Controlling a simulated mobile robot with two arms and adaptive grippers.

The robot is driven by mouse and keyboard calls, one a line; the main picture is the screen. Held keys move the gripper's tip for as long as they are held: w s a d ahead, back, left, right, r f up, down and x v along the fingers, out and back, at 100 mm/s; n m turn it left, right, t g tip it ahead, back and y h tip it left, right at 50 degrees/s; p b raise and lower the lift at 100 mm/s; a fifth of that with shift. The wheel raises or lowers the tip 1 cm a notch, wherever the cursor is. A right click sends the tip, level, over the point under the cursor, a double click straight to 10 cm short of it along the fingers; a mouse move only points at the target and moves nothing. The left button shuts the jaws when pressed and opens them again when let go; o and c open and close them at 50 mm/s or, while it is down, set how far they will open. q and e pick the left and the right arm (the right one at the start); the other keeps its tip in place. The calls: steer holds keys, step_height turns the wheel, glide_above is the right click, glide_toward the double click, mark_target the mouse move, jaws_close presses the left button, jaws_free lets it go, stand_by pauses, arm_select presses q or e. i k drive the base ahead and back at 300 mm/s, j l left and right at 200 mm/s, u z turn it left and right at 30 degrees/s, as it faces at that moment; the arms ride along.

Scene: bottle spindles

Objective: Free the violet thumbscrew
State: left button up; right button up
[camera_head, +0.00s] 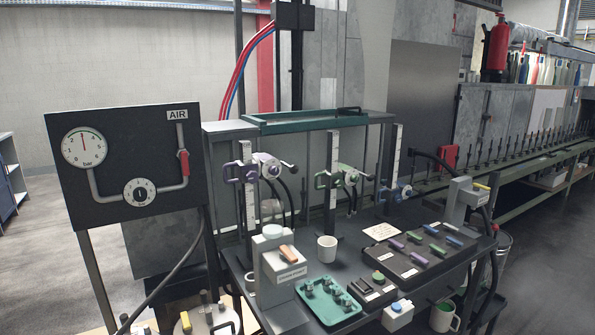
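A clamp assembly with violet parts (264,163) is mounted beside the leftmost upright scale (249,185) at the back of the dark bench. A dark rod with a knob sticks out to its right. At this size I cannot tell which violet part is the thumbscrew, or whether it is tight or loose. Similar assemblies with green parts (345,178) and blue parts (397,190) stand to the right. Neither of my grippers shows in the head view.
The bench bears a white mug (327,248), a grey device with an orange lever (288,252), a teal tray (333,311) with metal pieces, and a black tray (411,274) of coloured bars. A black air panel (130,190) stands left. Cables hang behind the scales.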

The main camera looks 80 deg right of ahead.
mark_target(252, 177)
steer(key=z, duration=2.35)
